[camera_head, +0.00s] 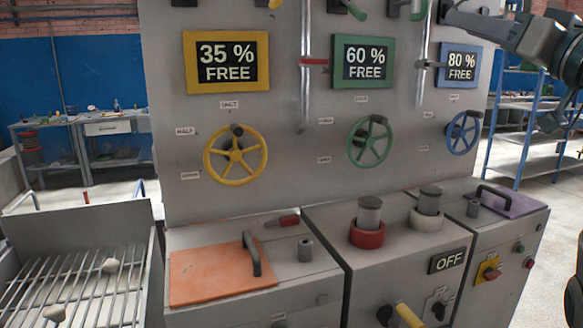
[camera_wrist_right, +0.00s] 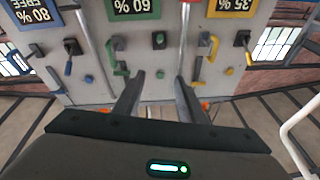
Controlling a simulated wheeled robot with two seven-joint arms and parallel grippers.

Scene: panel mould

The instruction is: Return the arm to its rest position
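My right arm comes in at the top right of the head view, and its gripper (camera_head: 490,22) is in front of the upper right part of the grey panel (camera_head: 290,130). In the right wrist view the two fingers of this gripper (camera_wrist_right: 158,98) stand apart with nothing between them. They point toward the panel, which appears upside down there. I cannot see contact with any handle. My left gripper is in neither view.
The panel carries yellow (camera_head: 235,153), green (camera_head: 369,141) and blue (camera_head: 462,132) wheels. Below it are an orange lid (camera_head: 215,276), a red ring (camera_head: 367,236) and a white ring (camera_head: 426,220). A metal rack (camera_head: 75,290) stands left; blue shelving (camera_head: 515,120) stands right.

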